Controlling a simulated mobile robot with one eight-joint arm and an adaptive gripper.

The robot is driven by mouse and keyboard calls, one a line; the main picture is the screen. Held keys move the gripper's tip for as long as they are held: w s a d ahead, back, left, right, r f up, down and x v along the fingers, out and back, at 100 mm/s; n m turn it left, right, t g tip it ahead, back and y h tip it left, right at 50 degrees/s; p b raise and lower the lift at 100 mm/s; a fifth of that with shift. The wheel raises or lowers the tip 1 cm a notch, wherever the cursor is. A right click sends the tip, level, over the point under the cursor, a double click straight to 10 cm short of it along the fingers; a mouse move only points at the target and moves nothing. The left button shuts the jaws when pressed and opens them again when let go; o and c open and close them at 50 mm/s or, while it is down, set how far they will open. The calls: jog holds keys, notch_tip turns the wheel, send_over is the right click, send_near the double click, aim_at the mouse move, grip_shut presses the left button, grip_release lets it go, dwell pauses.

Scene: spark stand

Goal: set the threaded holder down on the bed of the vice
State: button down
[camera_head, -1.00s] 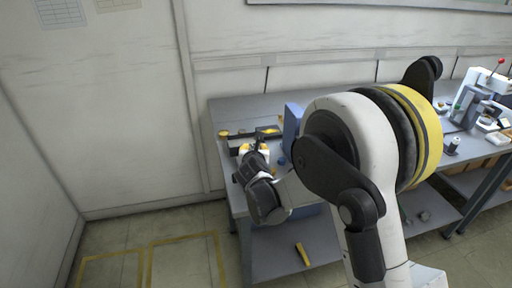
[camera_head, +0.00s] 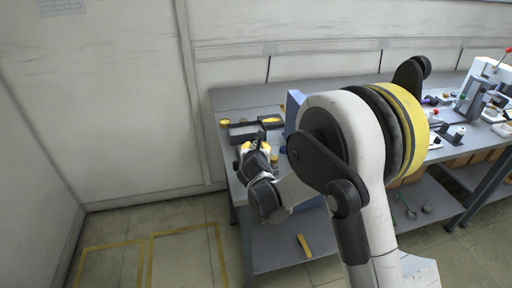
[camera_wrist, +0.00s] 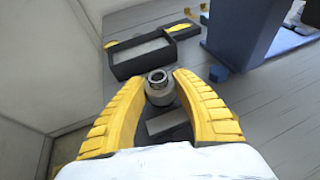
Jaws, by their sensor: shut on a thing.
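The threaded holder (camera_wrist: 160,90) is a small grey cylinder with a round open top, between the yellow fingertips of my gripper (camera_wrist: 161,78) in the wrist view. My gripper is shut on it and holds it roughly upright. The vice (camera_wrist: 119,70) is a dark block with a pale flat bed (camera_wrist: 145,56), lying just beyond the fingertips. In the head view my gripper (camera_head: 256,146) is at the near side of the vice (camera_head: 237,138); the holder is too small to make out there. The gap under the holder cannot be judged.
A blue upright block (camera_wrist: 242,28) stands right of the vice, also in the head view (camera_head: 293,108). Grey bench top (camera_wrist: 275,100) lies open to the right in the wrist view. Fixtures and small parts (camera_head: 480,100) stand farther right along the benches.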

jog(key=shift+f+b, duration=0.45)
jog(key=shift+f, duration=0.15)
jog(key=c, duration=1)
grip_release()
jog(key=shift+r, duration=0.1)
